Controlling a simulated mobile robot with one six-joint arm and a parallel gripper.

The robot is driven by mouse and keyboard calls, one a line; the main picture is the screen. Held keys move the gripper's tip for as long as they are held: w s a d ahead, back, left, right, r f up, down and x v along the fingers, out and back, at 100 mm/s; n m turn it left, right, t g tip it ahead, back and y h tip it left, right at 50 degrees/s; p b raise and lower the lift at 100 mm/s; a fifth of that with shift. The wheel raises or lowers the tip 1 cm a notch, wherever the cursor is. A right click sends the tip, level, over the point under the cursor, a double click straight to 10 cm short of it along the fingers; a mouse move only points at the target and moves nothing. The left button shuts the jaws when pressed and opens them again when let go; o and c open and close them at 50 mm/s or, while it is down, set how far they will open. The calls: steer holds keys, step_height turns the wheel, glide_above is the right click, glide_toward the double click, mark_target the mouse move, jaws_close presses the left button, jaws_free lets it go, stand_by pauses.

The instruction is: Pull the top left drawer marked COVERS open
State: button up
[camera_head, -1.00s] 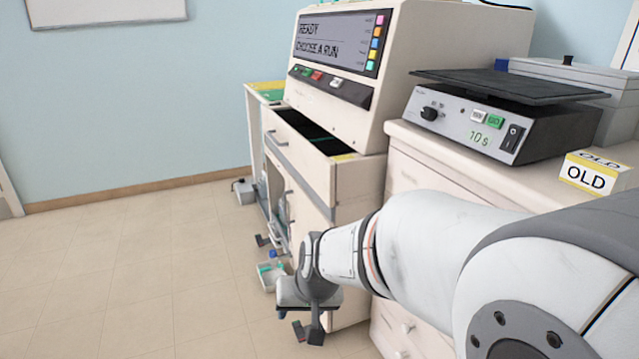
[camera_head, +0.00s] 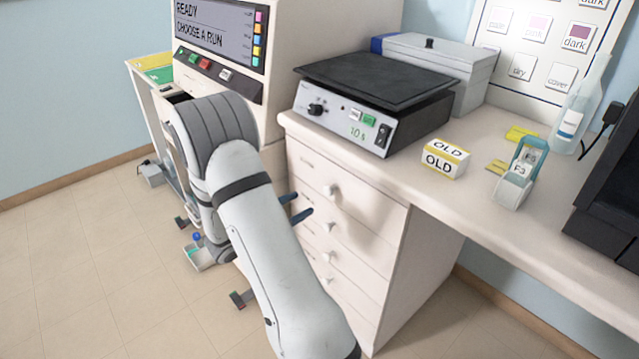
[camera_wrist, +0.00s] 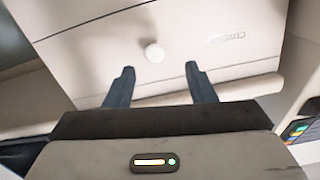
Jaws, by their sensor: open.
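The top drawer (camera_head: 372,207) is under the worktop in the pale cabinet, with a small round knob (camera_head: 332,190). It looks shut, its front flush with the others. My gripper (camera_head: 304,203) is open and empty in front of the cabinet, left of the knob. In the wrist view the knob (camera_wrist: 153,53) lies just beyond and between the open fingertips of my gripper (camera_wrist: 160,70), with no contact visible. A label (camera_wrist: 228,37) on the drawer front is too small to read.
Lower drawers with knobs (camera_head: 329,227) are below. A black-topped device (camera_head: 345,128), an OLD box (camera_head: 445,160) and a slide holder (camera_head: 521,172) stand on the worktop (camera_head: 400,175). The staining machine (camera_head: 290,50) is at left. Floor at left is mostly clear.

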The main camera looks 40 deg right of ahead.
mark_target(326, 192)
steer(key=shift+g, duration=0.3)
steer(key=d, duration=0.8)
steer(key=shift+s+r+b, duration=0.15)
steer(key=shift+s+b, duration=0.1)
steer(key=shift+b, duration=0.05)
steer(key=shift+c, duration=0.3)
steer(key=shift+a, duration=0.1)
jaws_close()
